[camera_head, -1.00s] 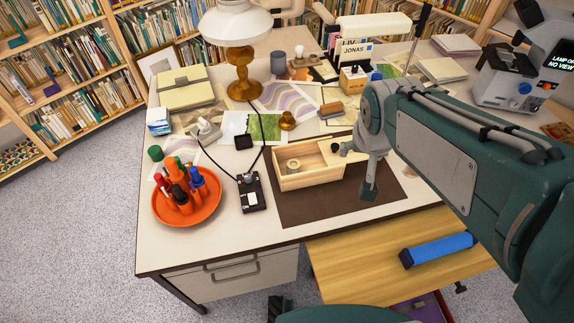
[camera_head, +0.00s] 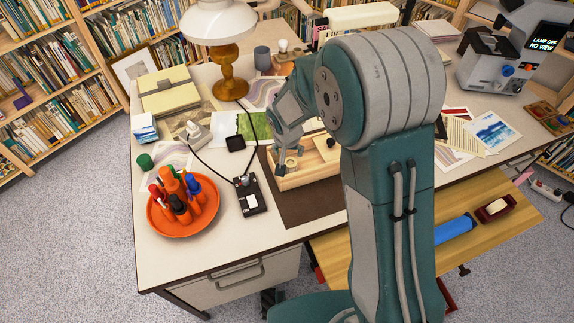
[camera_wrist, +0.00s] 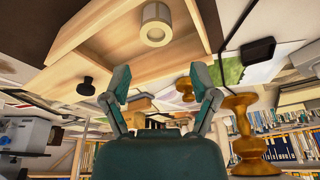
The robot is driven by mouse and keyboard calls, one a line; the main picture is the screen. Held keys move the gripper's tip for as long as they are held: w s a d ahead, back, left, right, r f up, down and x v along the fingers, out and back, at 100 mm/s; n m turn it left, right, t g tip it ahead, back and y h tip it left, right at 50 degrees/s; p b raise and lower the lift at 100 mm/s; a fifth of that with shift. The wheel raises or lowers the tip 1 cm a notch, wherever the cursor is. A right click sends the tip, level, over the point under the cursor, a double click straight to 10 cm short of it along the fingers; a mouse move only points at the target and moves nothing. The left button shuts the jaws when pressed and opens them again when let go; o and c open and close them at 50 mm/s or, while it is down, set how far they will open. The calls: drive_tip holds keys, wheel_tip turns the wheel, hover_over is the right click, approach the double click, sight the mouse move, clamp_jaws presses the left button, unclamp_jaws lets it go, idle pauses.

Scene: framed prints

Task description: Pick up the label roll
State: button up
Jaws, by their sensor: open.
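The label roll (camera_wrist: 156,25) is a short pale cylinder with a tan ring and a hollow core. It stands inside a light wooden open box (camera_wrist: 95,35), near one of its walls. In the head view the roll (camera_head: 291,164) shows just beside the fingers, partly hidden by them. My gripper (camera_head: 286,158) is over the left part of the wooden box (camera_head: 308,178), close to the roll. In the wrist view my gripper (camera_wrist: 160,84) has its two fingers spread wide with nothing between them. I cannot tell whether a finger touches the roll.
A black switch box (camera_head: 250,195) with a cord and an orange dish (camera_head: 186,212) of markers lie left of the box. A brass lamp (camera_head: 230,75) stands behind. My arm hides the desk's right middle.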

sight(289, 163)
drive_tip(key=x, duration=0.4)
drive_tip(key=shift+d, duration=0.35)
drive_tip(key=x, duration=0.5)
drive_tip(key=shift+s+a+f, duration=0.1)
drive_tip(key=shift+s+a, duration=0.1)
drive_tip(key=shift+a, duration=0.1)
drive_tip(key=shift+w+d+f, duration=0.1)
drive_tip(key=shift+d+f, duration=0.15)
drive_tip(key=shift+f, duration=0.05)
drive_tip(key=shift+a, duration=0.2)
drive_tip(key=c, duration=0.9)
